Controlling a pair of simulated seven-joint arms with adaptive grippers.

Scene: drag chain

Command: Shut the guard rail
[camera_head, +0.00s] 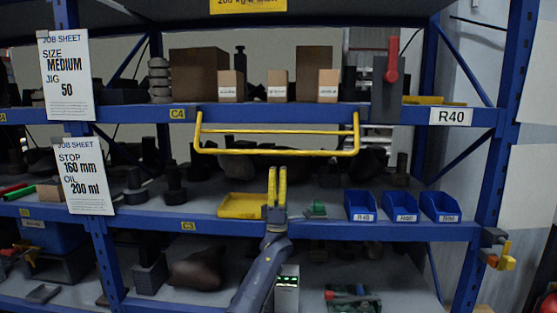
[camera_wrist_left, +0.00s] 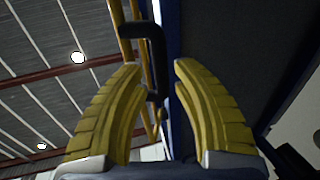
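The yellow guard rail (camera_head: 277,152) spans the front of the middle bay just below the upper shelf, with two long bars joined at bent ends. My left gripper (camera_head: 277,169) points up with its yellow fingertips just below the lower bar, near its middle. In the left wrist view the fingers (camera_wrist_left: 158,70) stand apart with a gap between them. A yellow bar (camera_wrist_left: 124,35) and a dark bent piece show beyond them in that view. Nothing is seen gripped. I cannot make out my right gripper.
The blue rack's upper shelf (camera_head: 225,113) carries brown boxes and a red-handled device (camera_head: 391,60). A yellow tray (camera_head: 242,205) and blue bins (camera_head: 400,207) sit on the shelf below. A grey and yellow fitting (camera_head: 497,250) is by the right post.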

